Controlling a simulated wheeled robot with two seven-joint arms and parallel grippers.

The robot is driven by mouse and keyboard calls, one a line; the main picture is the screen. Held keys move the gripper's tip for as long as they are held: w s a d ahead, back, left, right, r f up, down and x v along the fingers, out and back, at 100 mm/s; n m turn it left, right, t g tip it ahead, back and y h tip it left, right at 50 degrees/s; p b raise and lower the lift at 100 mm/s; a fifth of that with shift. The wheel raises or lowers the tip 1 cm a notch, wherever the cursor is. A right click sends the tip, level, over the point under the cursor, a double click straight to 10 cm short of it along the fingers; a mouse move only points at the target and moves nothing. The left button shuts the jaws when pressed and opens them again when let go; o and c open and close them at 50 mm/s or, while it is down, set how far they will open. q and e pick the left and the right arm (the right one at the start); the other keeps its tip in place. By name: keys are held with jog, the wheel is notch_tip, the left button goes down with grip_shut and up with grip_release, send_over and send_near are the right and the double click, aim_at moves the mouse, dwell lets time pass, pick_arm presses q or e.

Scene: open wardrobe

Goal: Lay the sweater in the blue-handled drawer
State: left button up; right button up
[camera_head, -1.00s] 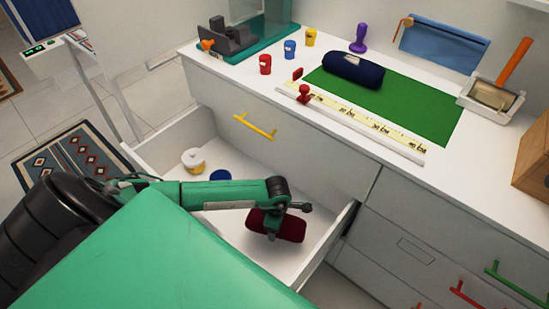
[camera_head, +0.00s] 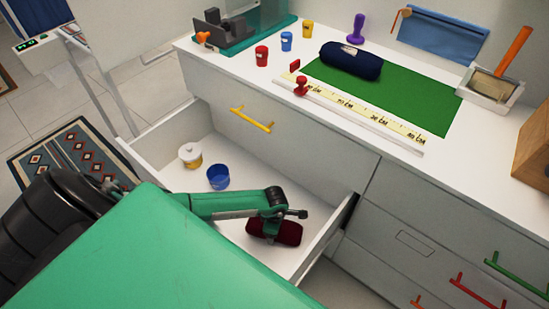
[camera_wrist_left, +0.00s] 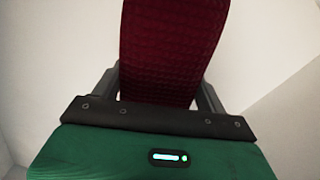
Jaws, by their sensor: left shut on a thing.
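The sweater, a dark red knitted bundle (camera_head: 287,234), is low inside the open white drawer (camera_head: 160,137), near its right end. It fills the upper middle of the left wrist view (camera_wrist_left: 172,50). My left gripper (camera_head: 268,232) is shut on it, with a finger on each side in the wrist view. I cannot tell whether the sweater touches the drawer floor. The open drawer's front and handle are hidden behind my arm, and no blue handle shows. My right gripper is not in view.
A lidded white-and-yellow pot (camera_head: 190,155) and a blue cup (camera_head: 218,177) stand in the drawer's left part. A yellow-handled front (camera_head: 251,120) is above. The counter holds a green mat (camera_head: 425,103), navy roll (camera_head: 350,61) and ruler (camera_head: 370,122). Closed drawers are right.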

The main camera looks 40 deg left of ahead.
pick_arm(q)
jog(key=o, duration=0.6)
jog(key=shift+f, duration=0.1)
jog(key=o, duration=0.5)
jog(key=shift+c, duration=0.2)
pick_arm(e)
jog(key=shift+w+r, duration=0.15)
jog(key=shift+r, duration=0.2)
pick_arm(q)
jog(key=shift+r, duration=0.25)
notch_tip(320, 180, up, 11)
jog(key=shift+f+p, duration=0.1)
jog(key=shift+p, duration=0.6)
jog(key=shift+r, duration=0.5)
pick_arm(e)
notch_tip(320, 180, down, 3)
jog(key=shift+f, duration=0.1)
pick_arm(q)
jog(key=shift+r, duration=0.1)
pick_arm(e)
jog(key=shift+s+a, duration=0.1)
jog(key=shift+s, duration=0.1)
